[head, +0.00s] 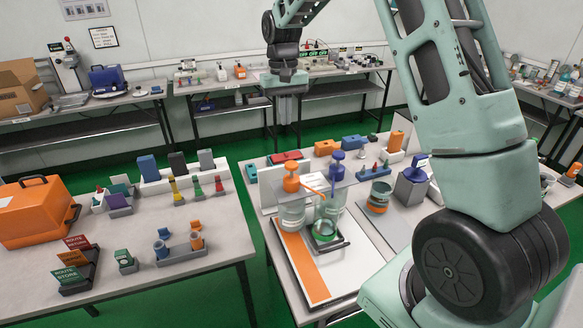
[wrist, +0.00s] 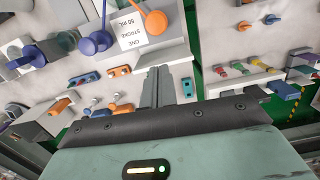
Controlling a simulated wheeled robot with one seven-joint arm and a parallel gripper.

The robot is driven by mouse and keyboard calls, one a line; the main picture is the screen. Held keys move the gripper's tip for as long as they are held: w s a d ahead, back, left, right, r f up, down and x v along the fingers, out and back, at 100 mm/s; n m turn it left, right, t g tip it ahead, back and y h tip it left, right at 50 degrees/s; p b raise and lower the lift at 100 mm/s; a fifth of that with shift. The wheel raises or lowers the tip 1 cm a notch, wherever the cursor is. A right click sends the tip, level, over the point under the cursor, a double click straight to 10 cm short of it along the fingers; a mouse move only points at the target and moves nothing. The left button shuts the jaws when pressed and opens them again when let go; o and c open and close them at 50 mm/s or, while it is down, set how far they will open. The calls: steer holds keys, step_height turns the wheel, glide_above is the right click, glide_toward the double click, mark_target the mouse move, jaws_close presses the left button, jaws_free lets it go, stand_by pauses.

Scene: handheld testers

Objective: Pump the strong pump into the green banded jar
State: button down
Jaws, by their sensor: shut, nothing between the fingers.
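Two pump bottles stand on the right-hand table in the head view. One has an orange pump head (head: 291,180), also in the wrist view (wrist: 156,22). The other has a blue pump head (head: 337,168), also in the wrist view (wrist: 88,46). I cannot tell which is the strong one. A clear jar with a green band (head: 325,232) stands in front of and between them, near the orange spout. My gripper (head: 286,118) hangs above and behind the pumps, touching neither. Its fingers (wrist: 167,84) are together and empty.
A jar with an orange band (head: 378,197) stands right of the pumps. A card reading "one stroke 50 ml" (wrist: 138,32) is by the pump heads. Coloured blocks line the table's back. An orange case (head: 32,210) sits on the left table; a green aisle separates the tables.

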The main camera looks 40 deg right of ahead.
step_height(320, 180, up, 6)
steer(key=shift+w, duration=0.3)
steer(key=shift+d, duration=0.1)
stand_by(0.8)
steer(key=s+a+f+n, duration=0.1)
steer(key=s+a+n, duration=0.2)
steer(key=s+a, duration=0.6)
steer(key=s+a+f+n, duration=0.1)
steer(key=s+a+n, duration=0.25)
steer(key=a, duration=0.95)
steer(key=s+a+f+n, duration=0.2)
steer(key=s, duration=0.9)
steer(key=s+a+f+n+t, duration=0.1)
steer(key=s+a+f+n, duration=0.2)
steer(key=s, duration=0.8)
steer(key=shift+a, duration=0.3)
